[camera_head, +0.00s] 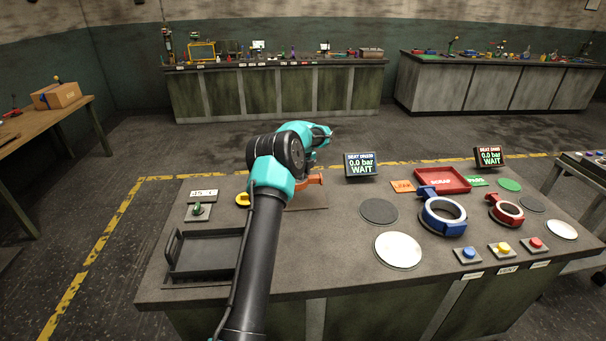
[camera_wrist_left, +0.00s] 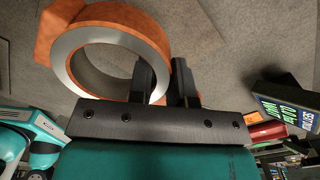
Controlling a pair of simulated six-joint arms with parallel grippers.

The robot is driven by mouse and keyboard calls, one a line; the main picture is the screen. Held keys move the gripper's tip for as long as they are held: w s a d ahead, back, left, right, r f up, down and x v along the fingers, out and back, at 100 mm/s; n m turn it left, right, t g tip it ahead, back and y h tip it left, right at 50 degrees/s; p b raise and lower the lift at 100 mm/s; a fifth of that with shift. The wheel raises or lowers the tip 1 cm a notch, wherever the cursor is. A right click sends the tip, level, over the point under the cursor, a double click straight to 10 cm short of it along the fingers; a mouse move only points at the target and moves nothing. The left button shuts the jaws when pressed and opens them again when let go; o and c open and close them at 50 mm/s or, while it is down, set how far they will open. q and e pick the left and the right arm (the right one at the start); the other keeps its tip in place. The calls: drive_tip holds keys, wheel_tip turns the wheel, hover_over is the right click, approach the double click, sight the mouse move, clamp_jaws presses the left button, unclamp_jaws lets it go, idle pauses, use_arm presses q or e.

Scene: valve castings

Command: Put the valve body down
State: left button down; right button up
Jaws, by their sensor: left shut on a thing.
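My left gripper (camera_head: 312,168) is shut on an orange valve body (camera_head: 315,180), mostly hidden behind my arm in the head view. In the left wrist view, the valve body (camera_wrist_left: 128,19) is an orange ring with a bare steel bore. The fingers of my left gripper (camera_wrist_left: 165,82) are at the ring's wall, one of them seen against the bore. I cannot tell whether the valve body touches the bench. My right gripper is not in view.
A dark grey tray (camera_head: 205,253) lies at the bench's left. To the right are a blue ring casting (camera_head: 428,217), a red one (camera_head: 494,212), a red tray (camera_head: 455,186), a white disc (camera_head: 398,250) and a dark disc (camera_head: 379,211). A display (camera_head: 360,165) stands at the back.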

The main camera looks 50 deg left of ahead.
sight(303, 192)
use_arm(q)
drive_tip(key=shift+f, duration=2.85)
drive_tip(key=shift+f, duration=0.2)
drive_tip(key=c, duration=1)
unclamp_jaws()
drive_tip(key=shift+f, duration=0.1)
drive_tip(key=shift+o, duration=0.2)
drive_tip(key=shift+f, duration=0.15)
wheel_tip(303, 192, up, 18)
drive_tip(key=shift+f, duration=0.15)
drive_tip(key=shift+d, duration=0.1)
